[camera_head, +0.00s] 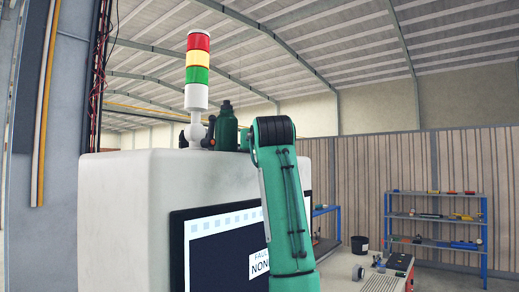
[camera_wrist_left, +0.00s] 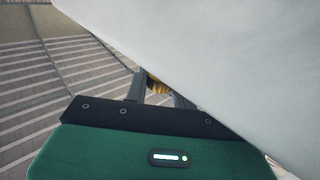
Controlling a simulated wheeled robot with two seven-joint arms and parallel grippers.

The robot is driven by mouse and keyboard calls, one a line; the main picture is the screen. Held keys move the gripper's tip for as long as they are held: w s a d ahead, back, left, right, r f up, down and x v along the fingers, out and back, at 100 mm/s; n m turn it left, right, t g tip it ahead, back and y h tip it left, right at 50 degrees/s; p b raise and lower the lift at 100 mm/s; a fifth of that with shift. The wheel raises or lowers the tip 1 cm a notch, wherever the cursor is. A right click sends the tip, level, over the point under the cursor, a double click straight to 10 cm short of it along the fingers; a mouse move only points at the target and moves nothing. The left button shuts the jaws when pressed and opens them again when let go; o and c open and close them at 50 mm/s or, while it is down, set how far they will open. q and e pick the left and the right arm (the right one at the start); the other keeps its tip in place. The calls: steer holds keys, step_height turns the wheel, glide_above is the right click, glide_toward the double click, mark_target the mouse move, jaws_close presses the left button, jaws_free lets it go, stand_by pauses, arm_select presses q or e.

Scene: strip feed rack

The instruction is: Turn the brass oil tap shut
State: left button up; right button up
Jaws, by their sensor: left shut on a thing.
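In the left wrist view my left gripper (camera_wrist_left: 158,92) is shut on a small brass-yellow piece that looks like the brass oil tap (camera_wrist_left: 156,84). Only a little of it shows between the two grey fingers. A large white surface covers the upper right of that view and hides part of one finger. In the head view a green arm link of mine rises in front of the white cabinet (camera_head: 125,200). Dark green parts show behind the cabinet's top edge, but I cannot make out the tap or the fingers there. My right gripper is not in view.
A red, yellow and green signal lamp (camera_head: 197,70) stands at the cabinet's top. A screen (camera_head: 220,250) is on its front, partly covered by my arm. A blue shelf rack (camera_head: 436,218), a black bucket (camera_head: 359,245) and a bench (camera_head: 385,283) stand to the right.

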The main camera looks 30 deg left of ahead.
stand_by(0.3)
arm_select(q)
steer(key=o, duration=1)
steer(key=shift+s+d+f+b, duration=0.15)
steer(key=shift+s+d+b, duration=0.2)
steer(key=shift+b, duration=0.15)
steer(key=b+v, duration=0.6)
steer(key=v, duration=0.7)
steer(key=shift+a, duration=0.15)
